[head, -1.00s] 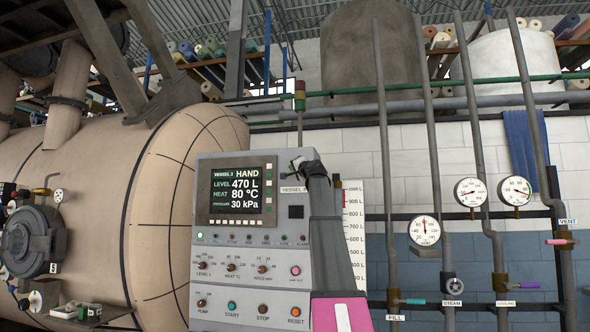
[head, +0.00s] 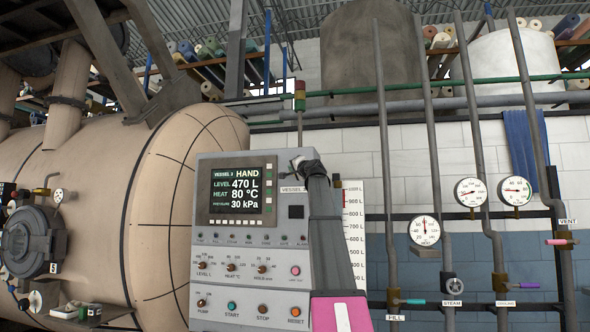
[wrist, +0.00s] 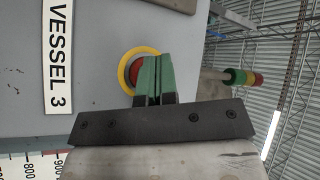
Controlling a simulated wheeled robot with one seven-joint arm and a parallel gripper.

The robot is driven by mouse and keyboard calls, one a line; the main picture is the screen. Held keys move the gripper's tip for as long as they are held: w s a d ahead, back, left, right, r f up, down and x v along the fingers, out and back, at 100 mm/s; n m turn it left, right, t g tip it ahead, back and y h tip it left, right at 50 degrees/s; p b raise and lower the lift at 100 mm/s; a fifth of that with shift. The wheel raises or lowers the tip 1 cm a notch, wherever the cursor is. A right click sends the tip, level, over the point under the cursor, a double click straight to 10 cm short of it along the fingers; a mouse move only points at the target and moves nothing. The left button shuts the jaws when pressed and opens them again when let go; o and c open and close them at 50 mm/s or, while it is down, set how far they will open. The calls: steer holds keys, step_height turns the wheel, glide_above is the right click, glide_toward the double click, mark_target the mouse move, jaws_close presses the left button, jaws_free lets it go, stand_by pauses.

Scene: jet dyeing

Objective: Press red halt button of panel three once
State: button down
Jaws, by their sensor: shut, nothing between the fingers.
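The grey control panel (head: 212,290) marked VESSEL 3 stands in the middle of the head view. Its screen (head: 237,190) reads HAND, 470 L, 80 °C and 30 kPa. The red halt button (wrist: 136,73) with its yellow ring shows in the wrist view, on the grey face beside the VESSEL 3 label (wrist: 60,55). My gripper (wrist: 155,60) is shut and empty, its green fingertips over the right part of the button. I cannot tell whether they touch it. In the head view my gripper (head: 303,160) is at the panel's upper right edge, and the button is hidden.
A large beige vessel (head: 165,200) stands left of the panel. Pipes with gauges (head: 425,231) and valves are at the right. A signal tower (head: 300,95) stands behind the panel. Other knobs and buttons, such as STOP (head: 263,308), sit lower on the panel.

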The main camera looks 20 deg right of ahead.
stand_by(0.3)
steer(key=s+a, duration=0.2)
steer(key=s, duration=0.2)
steer(key=shift+s+a, duration=0.1)
steer(key=shift+a, duration=0.3)
stand_by(0.7)
